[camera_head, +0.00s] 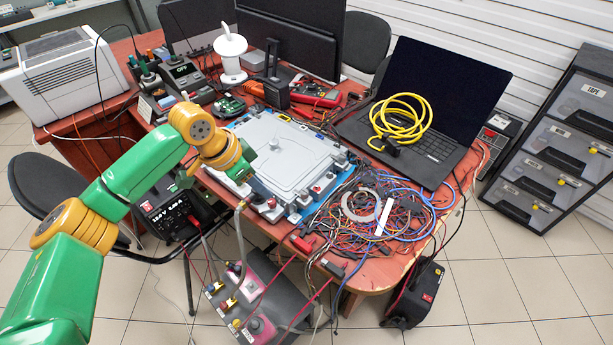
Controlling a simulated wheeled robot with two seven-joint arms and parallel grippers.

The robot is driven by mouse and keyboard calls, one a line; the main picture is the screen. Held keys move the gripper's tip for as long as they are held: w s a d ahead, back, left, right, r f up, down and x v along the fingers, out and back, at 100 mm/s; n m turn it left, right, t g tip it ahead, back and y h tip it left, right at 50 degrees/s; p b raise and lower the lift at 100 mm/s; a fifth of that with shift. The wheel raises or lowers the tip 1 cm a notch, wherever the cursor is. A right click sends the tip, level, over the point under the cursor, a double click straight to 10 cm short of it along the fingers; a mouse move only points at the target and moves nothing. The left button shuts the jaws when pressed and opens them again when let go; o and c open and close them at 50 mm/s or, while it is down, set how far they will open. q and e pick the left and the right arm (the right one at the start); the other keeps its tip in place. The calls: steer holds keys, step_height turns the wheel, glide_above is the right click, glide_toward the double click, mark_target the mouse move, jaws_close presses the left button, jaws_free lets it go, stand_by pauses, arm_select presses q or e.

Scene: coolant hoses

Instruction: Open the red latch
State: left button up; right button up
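My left arm, green with yellow joints, reaches in from the left. Its gripper (246,172) is at the front left edge of a grey, lidded case (285,150) with a blue rim on the table. The wrist covers that corner, and the fingers are too small to tell if they are open. A small red part (271,203) shows on the case's front edge, right of the gripper and apart from it; I cannot tell for certain that it is the red latch. Grey hoses (241,245) hang below the front edge. My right gripper is not in view.
Tangled wires (375,215) cover the table right of the case. A laptop (425,110) with a coiled yellow cable (402,118) stands behind them. A grey box with connectors (260,305) is below the table's front edge. A black chair (60,190) is at left.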

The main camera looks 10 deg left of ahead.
mark_target(270, 203)
arm_select(q)
steer(key=f, duration=0.6)
steer(key=shift+w+d+f, duration=0.1)
steer(key=shift+w+d, duration=0.2)
steer(key=shift+w, duration=0.05)
steer(key=shift+w+d+f, duration=0.1)
steer(key=shift+c, duration=0.4)
jaws_close()
steer(key=shift+r+p, duration=0.25)
steer(key=shift+p, duration=0.3)
steer(key=n+p, duration=0.1)
steer(key=p, duration=0.1)
steer(key=n+p, duration=0.1)
steer(key=n+y+p, duration=0.1)
steer(key=p, duration=0.1)
steer(key=shift+s+d+r+t+p, duration=0.15)
steer(key=shift+s+t+p, duration=0.1)
steer(key=shift+t+p, duration=0.05)
steer(key=shift+n+y+p, duration=0.4)
steer(key=shift+n+p, duration=0.7)
steer(key=shift+n, duration=0.1)
steer(key=shift+d+f+n+t, duration=0.1)
steer(key=shift+f+n+t, duration=0.2)
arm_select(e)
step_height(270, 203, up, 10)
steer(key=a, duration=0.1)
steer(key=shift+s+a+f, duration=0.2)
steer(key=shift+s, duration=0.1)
